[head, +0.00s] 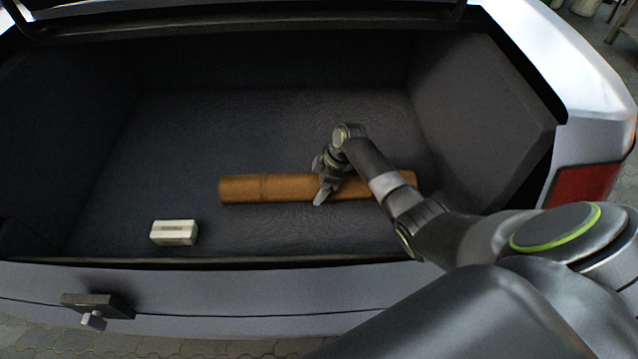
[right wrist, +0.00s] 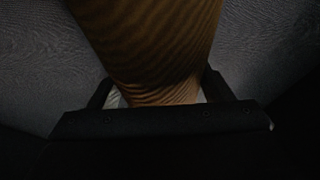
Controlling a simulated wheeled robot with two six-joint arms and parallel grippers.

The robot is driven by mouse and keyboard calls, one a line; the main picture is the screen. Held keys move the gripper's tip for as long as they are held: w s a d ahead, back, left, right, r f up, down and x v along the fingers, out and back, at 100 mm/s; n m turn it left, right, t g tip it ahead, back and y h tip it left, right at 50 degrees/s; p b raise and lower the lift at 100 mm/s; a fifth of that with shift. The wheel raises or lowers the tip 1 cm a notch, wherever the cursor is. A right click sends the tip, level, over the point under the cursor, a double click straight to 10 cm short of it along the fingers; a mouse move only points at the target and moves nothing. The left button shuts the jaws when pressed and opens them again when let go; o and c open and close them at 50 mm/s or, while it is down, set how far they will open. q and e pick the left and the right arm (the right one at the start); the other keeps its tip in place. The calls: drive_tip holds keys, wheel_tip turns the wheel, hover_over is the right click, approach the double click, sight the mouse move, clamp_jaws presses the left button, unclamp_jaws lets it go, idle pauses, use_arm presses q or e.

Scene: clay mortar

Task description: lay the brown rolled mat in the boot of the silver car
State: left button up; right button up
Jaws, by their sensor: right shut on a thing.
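The brown rolled mat (head: 245,189) lies lengthwise across the dark boot floor of the silver car (head: 330,279), or very close above it; I cannot tell whether it touches. My right gripper (head: 320,188) is shut on the mat near its middle, reaching over it from above, and hides part of it. In the right wrist view the mat (right wrist: 150,45) fills the space between the fingers, with the grey boot lining on both sides. The boot (head: 200,120) is open. My left gripper does not show.
A small white box (head: 174,232) lies on the boot floor at the front left. The boot's side walls and raised sill (head: 230,262) bound the space. A latch (head: 97,308) sits on the rear panel. The floor behind the mat is clear.

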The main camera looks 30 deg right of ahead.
drive_tip(key=shift+f, duration=0.1)
idle(0.3)
drive_tip(key=o, duration=1.4)
drive_tip(key=shift+c, duration=0.2)
drive_tip(key=shift+o, duration=0.6)
drive_tip(key=shift+f, duration=0.1)
